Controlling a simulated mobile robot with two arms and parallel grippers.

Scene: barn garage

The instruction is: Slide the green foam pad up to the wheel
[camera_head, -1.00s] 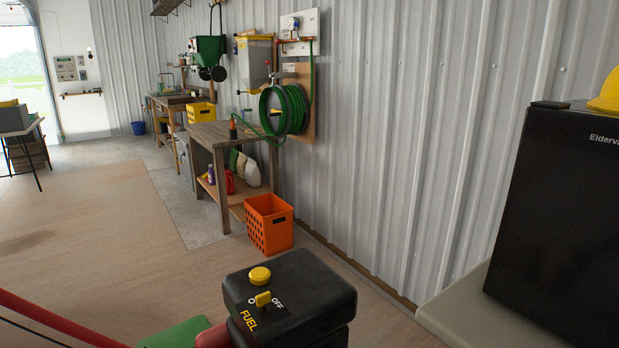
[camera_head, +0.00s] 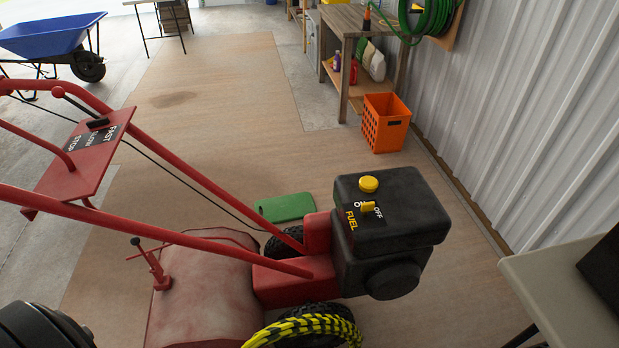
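The green foam pad (camera_head: 286,208) lies flat on the wooden floor, behind the red tiller (camera_head: 205,285) and left of its black engine (camera_head: 392,215). The tiller's far black wheel (camera_head: 283,245) stands just in front of the pad; the tiller's red frame partly hides this wheel, and I cannot tell whether pad and wheel touch. The near wheel (camera_head: 322,312) has yellow and black rope or cable across it. Neither of my grippers shows in the head view.
An orange crate (camera_head: 386,122) stands on the floor near the corrugated wall, beside a wooden workbench (camera_head: 345,50). A blue wheelbarrow (camera_head: 52,36) is at the far left. A pale tabletop (camera_head: 565,290) juts in at right. The floor beyond the pad is clear.

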